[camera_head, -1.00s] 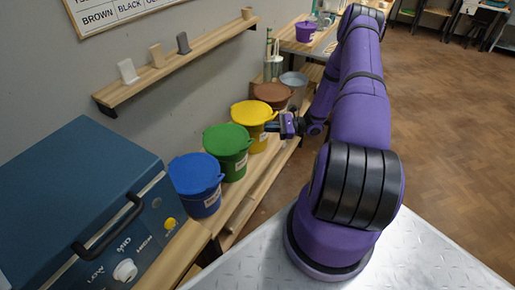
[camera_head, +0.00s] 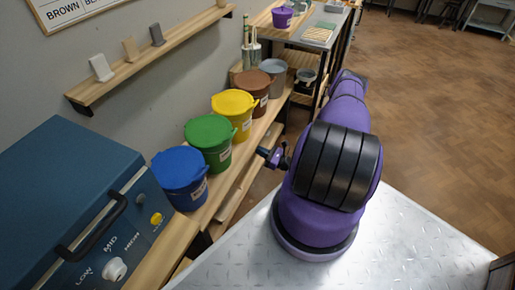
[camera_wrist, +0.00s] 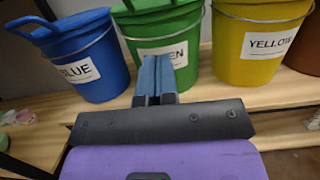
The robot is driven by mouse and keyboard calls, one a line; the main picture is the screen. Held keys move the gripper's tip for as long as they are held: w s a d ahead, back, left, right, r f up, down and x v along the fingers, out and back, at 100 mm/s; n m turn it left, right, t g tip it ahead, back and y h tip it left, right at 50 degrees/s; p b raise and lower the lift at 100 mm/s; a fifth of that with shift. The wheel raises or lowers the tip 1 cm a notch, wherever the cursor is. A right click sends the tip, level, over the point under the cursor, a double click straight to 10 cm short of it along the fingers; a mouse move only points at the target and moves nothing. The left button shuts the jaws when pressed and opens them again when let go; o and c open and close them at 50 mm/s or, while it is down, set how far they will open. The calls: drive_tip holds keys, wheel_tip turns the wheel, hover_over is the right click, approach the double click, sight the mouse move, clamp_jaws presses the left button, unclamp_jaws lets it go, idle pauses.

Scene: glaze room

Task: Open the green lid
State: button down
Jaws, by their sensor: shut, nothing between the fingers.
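The green lid (camera_head: 209,129) sits on the green bucket (camera_head: 218,156), between the blue and yellow buckets on the wooden shelf. It looks closed. In the wrist view the green bucket (camera_wrist: 188,60) is straight ahead, its label partly hidden by my fingers, and only the edge of its lid (camera_wrist: 150,6) shows at the top. My gripper (camera_wrist: 155,62) is shut and empty, pointing at the lower front of the green bucket. In the head view my gripper (camera_head: 264,152) is to the right of the green bucket, apart from it, out over the shelf's front side.
The blue bucket (camera_head: 184,188) and yellow bucket (camera_head: 241,122) flank the green one closely. A brown bucket (camera_head: 261,98) and grey bucket (camera_head: 275,80) stand farther back. A blue kiln-like box (camera_head: 60,200) is at the left. Open floor (camera_head: 430,110) lies to the right.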

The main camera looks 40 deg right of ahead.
drive_tip(key=w+a+r, duration=0.3)
drive_tip(key=w+r, duration=0.2)
drive_tip(key=w, duration=0.4)
drive_tip(key=shift+w+a, duration=0.2)
